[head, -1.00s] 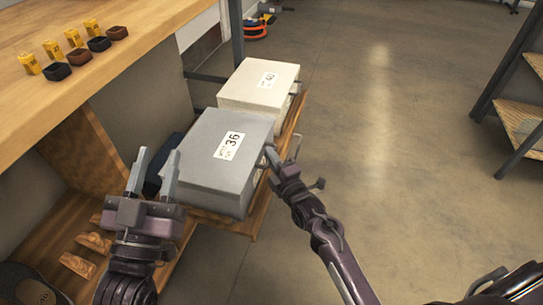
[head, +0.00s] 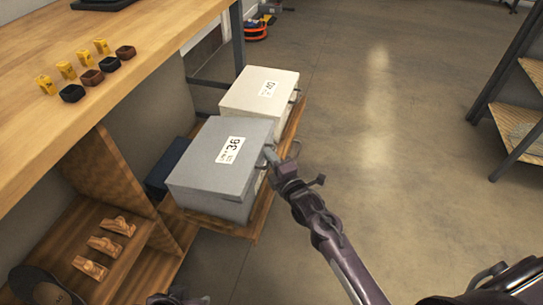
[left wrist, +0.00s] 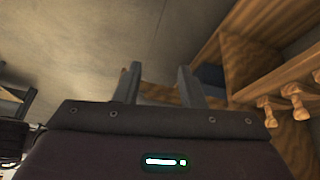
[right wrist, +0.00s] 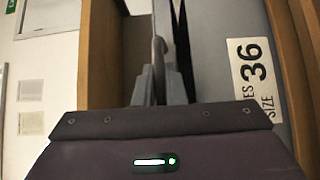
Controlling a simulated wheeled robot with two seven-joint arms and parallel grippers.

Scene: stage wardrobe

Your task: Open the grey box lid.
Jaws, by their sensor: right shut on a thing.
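The grey box (head: 210,202) stands on a wooden shelf beside the workbench. Its grey lid (head: 200,165) carries a white label with the number 36, also seen in the right wrist view (right wrist: 250,75). My right gripper (head: 281,156) is at the box's right side. In the right wrist view its fingers (right wrist: 158,82) are shut on a thin curved handle (right wrist: 159,50). A dark narrow gap runs beside the handle; whether the lid is raised is hard to tell. My left gripper (left wrist: 157,85) is open and empty, mostly below the head view.
A cream box (head: 258,92) labelled 40 stands right behind the grey box. A dark blue thing (head: 168,165) lies left of it. The wooden bench (head: 130,70) holds small yellow and dark items. Wooden pieces (head: 105,245) sit on a lower shelf.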

